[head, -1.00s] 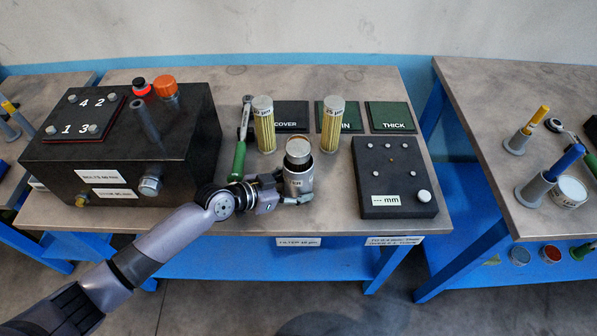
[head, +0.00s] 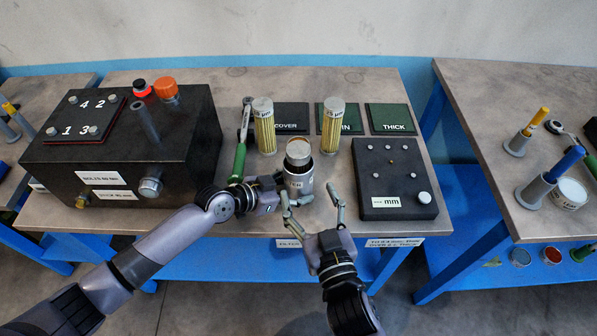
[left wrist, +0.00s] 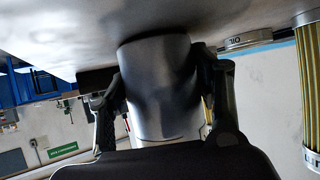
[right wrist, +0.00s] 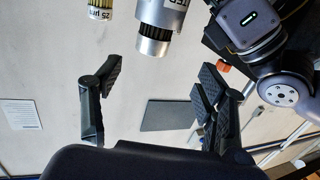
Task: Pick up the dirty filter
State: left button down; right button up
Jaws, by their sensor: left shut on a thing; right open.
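The dirty filter (head: 299,153) stands in a grey metal housing (head: 300,185) near the table's front edge, its pale round cap and dark side showing above the rim. In the right wrist view the filter (right wrist: 153,40) shows as a dark ribbed end sticking out of the housing (right wrist: 165,14); the rest of it is hidden inside. My left gripper (head: 284,189) is shut on the housing from the left, and its fingers flank the housing in the left wrist view (left wrist: 158,95). My right gripper (head: 312,203) is open and empty, in front of the housing and apart from the filter.
Two clean yellow filters (head: 264,130) (head: 332,128) stand behind the housing. A green-handled wrench (head: 240,155) lies to the left, beside a large black box (head: 130,150). A black gauge block (head: 398,205) is close on the right. COVER, THIN and THICK mats (head: 391,116) lie at the back.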

aim_at(301, 158)
jog(key=shift+m, duration=0.3)
jog(key=shift+d+r+x, duration=0.2)
jog(key=shift+x, duration=1.8)
jog(key=shift+d+r+x, duration=0.15)
jog(key=shift+r+x, duration=0.1)
jog(key=shift+x, duration=1.75)
jog(key=shift+d+r+x, duration=0.2)
jog(key=shift+x, duration=1.85)
jog(key=shift+w, duration=0.1)
jog(key=shift+c, duration=0.2)
grip_shut()
